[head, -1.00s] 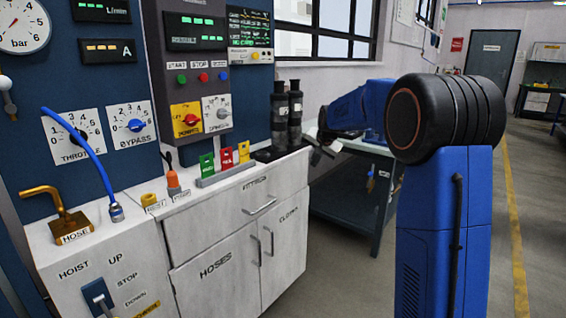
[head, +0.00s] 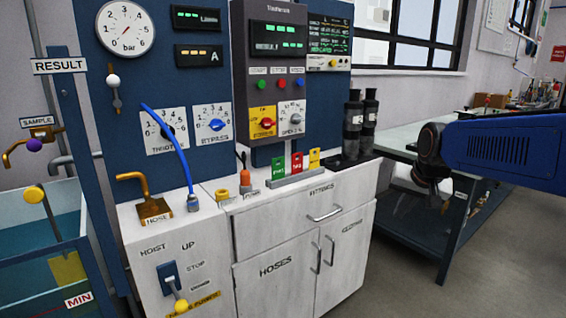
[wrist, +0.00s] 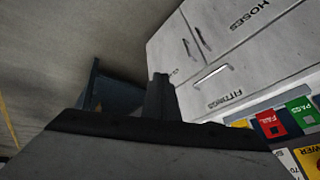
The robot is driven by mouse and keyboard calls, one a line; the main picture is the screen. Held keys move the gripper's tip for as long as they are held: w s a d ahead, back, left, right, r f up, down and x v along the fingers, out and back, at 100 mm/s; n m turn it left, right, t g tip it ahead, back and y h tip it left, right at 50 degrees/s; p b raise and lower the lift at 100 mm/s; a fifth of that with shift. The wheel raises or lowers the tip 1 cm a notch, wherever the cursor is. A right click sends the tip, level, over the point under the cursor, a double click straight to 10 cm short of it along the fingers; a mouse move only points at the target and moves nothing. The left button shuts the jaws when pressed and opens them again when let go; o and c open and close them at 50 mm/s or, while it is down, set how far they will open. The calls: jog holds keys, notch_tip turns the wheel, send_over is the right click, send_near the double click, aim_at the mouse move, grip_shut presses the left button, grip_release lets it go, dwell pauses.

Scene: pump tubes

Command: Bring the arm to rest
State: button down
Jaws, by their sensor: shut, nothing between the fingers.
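My arm reaches in from the right edge of the head view as a blue link (head: 500,150) ending in a dark joint. It is in front of the side bench and right of the white cabinet. In the wrist view my gripper (wrist: 160,82) is a dark shape with its fingers together, and nothing is held. The fingers are in front of open floor and the cabinet doors, apart from them as far as I can see. In the head view the fingers cannot be made out clearly.
The white cabinet (head: 292,235) carries a blue hose (head: 168,145), a tag rack (head: 296,178) and two black cylinders (head: 361,125). A side bench (head: 400,135) stands behind my arm. A water tank (head: 50,240) is at left. Grey floor (head: 390,285) is clear at lower right.

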jog(key=s+a+f+n, duration=0.1)
jog(key=s+f, duration=0.2)
jog(key=s, duration=0.6)
jog(key=s+f+n, duration=0.2)
jog(key=s+f, duration=0.2)
jog(key=s, duration=0.5)
jog(key=s+a+f+n+g, duration=0.1)
jog(key=s+f, duration=0.2)
jog(key=s, duration=0.6)
jog(key=shift+a+f+n, duration=0.25)
jog(key=shift+a+n, duration=0.05)
